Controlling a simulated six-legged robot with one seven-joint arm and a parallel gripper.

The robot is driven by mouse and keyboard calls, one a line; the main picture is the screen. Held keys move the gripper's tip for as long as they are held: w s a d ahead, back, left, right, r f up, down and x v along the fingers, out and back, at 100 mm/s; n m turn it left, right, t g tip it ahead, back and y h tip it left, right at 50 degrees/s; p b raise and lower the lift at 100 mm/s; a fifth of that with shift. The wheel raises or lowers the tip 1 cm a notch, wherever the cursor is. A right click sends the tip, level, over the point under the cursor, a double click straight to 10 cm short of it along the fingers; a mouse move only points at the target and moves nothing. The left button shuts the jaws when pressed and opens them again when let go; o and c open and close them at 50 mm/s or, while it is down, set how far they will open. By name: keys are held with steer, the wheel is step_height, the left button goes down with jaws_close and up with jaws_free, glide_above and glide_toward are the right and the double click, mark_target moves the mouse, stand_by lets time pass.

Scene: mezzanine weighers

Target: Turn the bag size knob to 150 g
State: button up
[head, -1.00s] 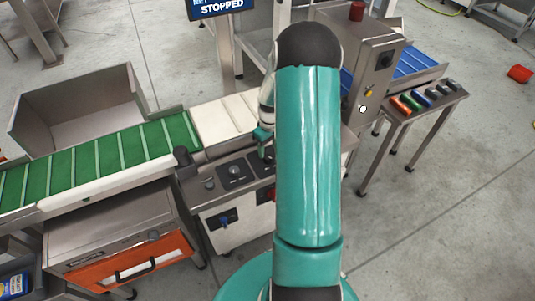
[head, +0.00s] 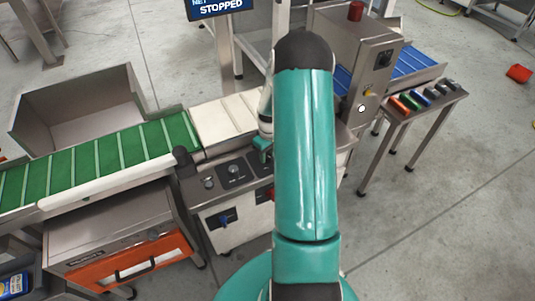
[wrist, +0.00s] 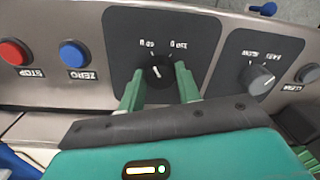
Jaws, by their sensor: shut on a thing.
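In the wrist view a dark round knob (wrist: 157,74) with a short white pointer line sits on a black plate (wrist: 190,22). The marks on the plate appear upside down and are too small to read surely. The pointer line is nearly upright in the picture, tilted slightly. My gripper (wrist: 160,82) has one green finger on each side of the knob and is shut on it. In the head view my gripper (head: 262,152) is down at the weigher's control panel (head: 216,183). My arm hides that knob and the right part of the panel there.
A second knob (wrist: 257,79) is beside the plate, with a grey button (wrist: 308,73) past it. A red STOP button (wrist: 14,53) and a blue ZERO button (wrist: 73,54) are on the other side. The screen (head: 220,5) reads STOPPED. A green belt (head: 100,160) lies left.

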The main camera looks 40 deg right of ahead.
mark_target(269, 156)
steer(key=shift+m, duration=0.3)
steer(key=m, duration=1.1)
steer(key=shift+a+t, duration=0.1)
steer(key=shift+t, duration=0.2)
steer(key=shift+m, duration=0.3)
steer(key=o, duration=1)
steer(key=shift+c, duration=0.2)
steer(key=shift+r, duration=0.1)
step_height(269, 156, up, 14)
steer(key=shift+s, duration=0.25)
steer(key=shift+d+f, duration=0.2)
